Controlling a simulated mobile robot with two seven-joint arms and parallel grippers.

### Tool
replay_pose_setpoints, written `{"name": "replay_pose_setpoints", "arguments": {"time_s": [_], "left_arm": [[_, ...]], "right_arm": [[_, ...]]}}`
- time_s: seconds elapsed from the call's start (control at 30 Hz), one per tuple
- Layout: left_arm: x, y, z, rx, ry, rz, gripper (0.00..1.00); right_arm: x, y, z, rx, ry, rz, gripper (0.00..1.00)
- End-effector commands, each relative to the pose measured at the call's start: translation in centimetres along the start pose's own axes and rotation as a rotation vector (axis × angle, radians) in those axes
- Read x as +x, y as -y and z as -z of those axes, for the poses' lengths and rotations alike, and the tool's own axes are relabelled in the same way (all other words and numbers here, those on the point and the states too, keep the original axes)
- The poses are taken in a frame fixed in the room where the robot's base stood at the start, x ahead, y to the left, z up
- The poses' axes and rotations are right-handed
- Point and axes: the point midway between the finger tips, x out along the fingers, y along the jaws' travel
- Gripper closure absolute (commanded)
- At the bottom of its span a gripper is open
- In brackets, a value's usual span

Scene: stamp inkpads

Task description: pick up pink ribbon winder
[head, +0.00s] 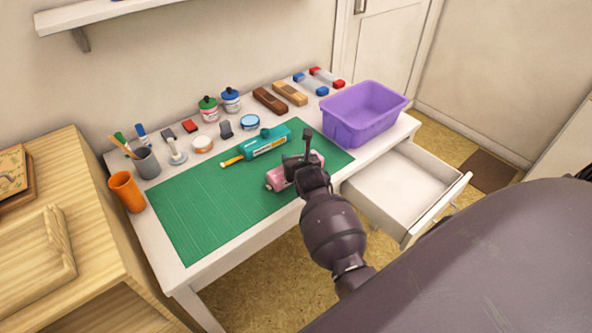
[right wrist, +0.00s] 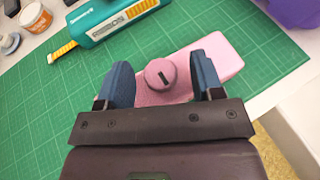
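The pink ribbon winder (head: 275,181) lies on the green cutting mat (head: 195,211) near its front right edge. In the right wrist view the pink ribbon winder (right wrist: 222,61) shows a round pink knob with a dark slot on top. My right gripper (head: 299,166) is over it, partly hiding it in the head view. In the right wrist view my right gripper (right wrist: 163,75) is open, its two blue fingertips on either side of the knob with gaps between. My left gripper is not in view.
A teal tape-like tool (head: 265,145) with a yellow end lies just behind the winder. A purple bin (head: 366,116) stands at the right, above an open white drawer (head: 398,183). Cups, bottles and stamps line the back and left. The mat's left half is clear.

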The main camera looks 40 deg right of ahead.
Motion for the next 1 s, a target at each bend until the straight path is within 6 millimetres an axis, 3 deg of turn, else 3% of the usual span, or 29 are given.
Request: {"name": "replay_pose_setpoints", "arguments": {"time_s": [0.03, 0.4, 0.77, 1.0], "left_arm": [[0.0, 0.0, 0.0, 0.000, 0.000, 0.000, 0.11], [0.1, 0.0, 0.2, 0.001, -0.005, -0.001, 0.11], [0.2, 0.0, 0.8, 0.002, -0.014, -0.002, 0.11], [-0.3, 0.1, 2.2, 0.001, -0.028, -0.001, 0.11]], "right_arm": [[0.0, 0.0, 0.0, 0.000, 0.000, 0.000, 0.47], [0.0, 0.0, 0.0, -0.001, 0.000, 0.000, 1.00], [-0.2, 0.0, -0.7, -0.002, 0.003, 0.000, 1.00], [-1.8, 0.1, -4.6, -0.004, 0.009, 0.000, 1.00]]}}
